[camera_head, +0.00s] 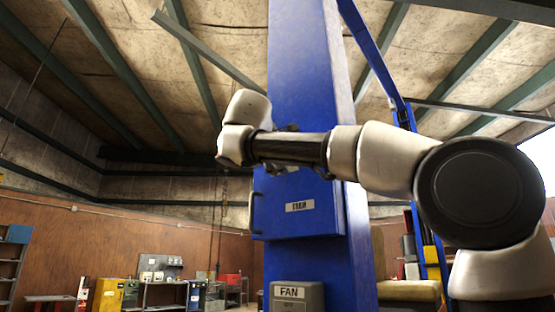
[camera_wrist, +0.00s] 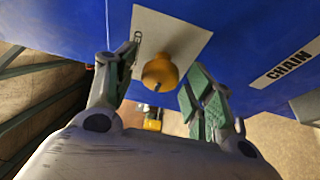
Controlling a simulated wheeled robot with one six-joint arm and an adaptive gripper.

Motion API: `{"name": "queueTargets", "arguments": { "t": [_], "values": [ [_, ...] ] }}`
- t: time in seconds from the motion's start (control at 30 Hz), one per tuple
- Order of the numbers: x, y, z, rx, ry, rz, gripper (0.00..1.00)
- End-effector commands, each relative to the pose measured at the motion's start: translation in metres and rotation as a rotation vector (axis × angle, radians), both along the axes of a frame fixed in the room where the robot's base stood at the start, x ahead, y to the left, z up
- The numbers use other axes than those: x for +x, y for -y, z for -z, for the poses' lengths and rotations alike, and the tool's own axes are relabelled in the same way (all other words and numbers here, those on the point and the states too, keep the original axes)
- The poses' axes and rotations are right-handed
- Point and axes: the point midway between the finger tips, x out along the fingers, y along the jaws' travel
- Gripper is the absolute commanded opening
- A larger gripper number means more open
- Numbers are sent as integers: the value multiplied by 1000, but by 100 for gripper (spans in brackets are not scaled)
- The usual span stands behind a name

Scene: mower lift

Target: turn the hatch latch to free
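In the wrist view a round orange-yellow knob (camera_wrist: 160,72), which looks like the hatch latch, sits on a white plate (camera_wrist: 185,42) on the blue surface. The plate's lettering is partly hidden by the left finger. My gripper (camera_wrist: 162,66) is open, with its green-padded fingers on either side of the knob. A gap shows on both sides; I cannot tell how near the fingertips are in depth. In the head view the blue hatch (camera_head: 285,222) is on the column. My arm hides the latch and most of the gripper there.
The tall blue column (camera_head: 310,70) rises behind my arm. A label (camera_wrist: 287,62) reading CHAIN is on the blue face. A grey box (camera_head: 298,298) marked FAN stands below the hatch. A yellow cabinet (camera_head: 110,294) and shelves are far off at left.

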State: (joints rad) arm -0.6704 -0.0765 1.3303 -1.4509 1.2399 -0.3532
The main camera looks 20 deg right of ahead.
Motion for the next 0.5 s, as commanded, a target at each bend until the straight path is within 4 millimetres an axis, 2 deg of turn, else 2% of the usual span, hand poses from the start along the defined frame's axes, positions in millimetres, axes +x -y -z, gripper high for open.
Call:
{"name": "queueTargets", "arguments": {
  "t": [0.27, 0.37, 0.5],
  "values": [
    [-2, -1, 0, 1, 1, -1, 54],
    [-10, -7, 0, 1, 0, -3, 54],
    [-33, -22, -1, 1, 2, -6, 54]
  ]
}}
